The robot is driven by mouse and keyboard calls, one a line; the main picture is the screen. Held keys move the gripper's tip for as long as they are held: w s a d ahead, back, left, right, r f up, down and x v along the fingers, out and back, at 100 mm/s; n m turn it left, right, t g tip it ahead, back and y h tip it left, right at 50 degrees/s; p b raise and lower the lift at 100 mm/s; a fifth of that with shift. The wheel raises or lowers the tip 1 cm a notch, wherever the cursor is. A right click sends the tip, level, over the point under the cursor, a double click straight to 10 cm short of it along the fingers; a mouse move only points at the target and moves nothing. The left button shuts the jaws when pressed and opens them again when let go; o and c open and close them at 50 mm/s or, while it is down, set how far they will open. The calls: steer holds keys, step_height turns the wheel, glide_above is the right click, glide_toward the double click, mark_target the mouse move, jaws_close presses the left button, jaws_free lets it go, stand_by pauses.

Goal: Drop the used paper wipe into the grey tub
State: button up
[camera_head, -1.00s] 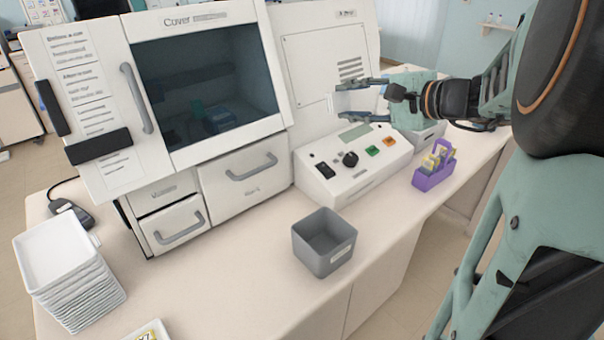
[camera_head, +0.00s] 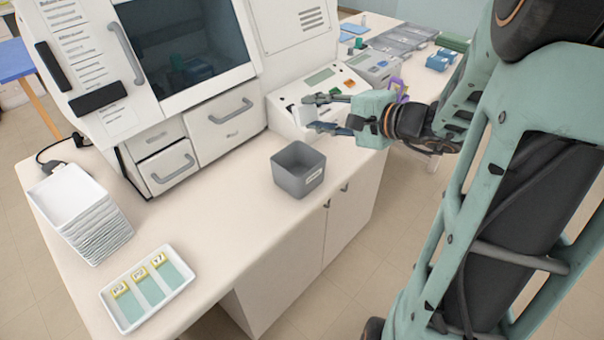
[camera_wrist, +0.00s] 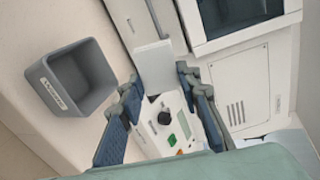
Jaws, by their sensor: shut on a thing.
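The grey tub (camera_head: 291,181) stands on the bench near its front edge, open at the top, with a pale label on its side. I see no contents in it. It also shows at the left in the wrist view (camera_wrist: 98,98). My gripper (camera_head: 312,114) is shut on the paper wipe, a small white piece (camera_head: 301,115) at its fingertips. In the wrist view the wipe (camera_wrist: 155,66) shows as a flat pale square between the two fingers (camera_wrist: 157,95). The gripper is in the air behind and slightly right of the tub in the head view, not over its opening.
A control box (camera_head: 283,121) with knob and buttons sits behind the gripper. The white cabinet (camera_head: 165,140) stands left of it. A stack of white trays (camera_head: 85,222) and a slide tray (camera_head: 120,318) are at the left. Bench around the tub is clear.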

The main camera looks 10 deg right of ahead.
step_height(320, 180, down, 6)
steer(key=b, duration=0.2)
stand_by(0.3)
steer(key=o, duration=1.1)
steer(key=v, duration=1.2)
steer(key=shift+a+f+b, duration=0.1)
steer(key=shift+f+b, duration=0.05)
steer(key=shift+b, duration=0.2)
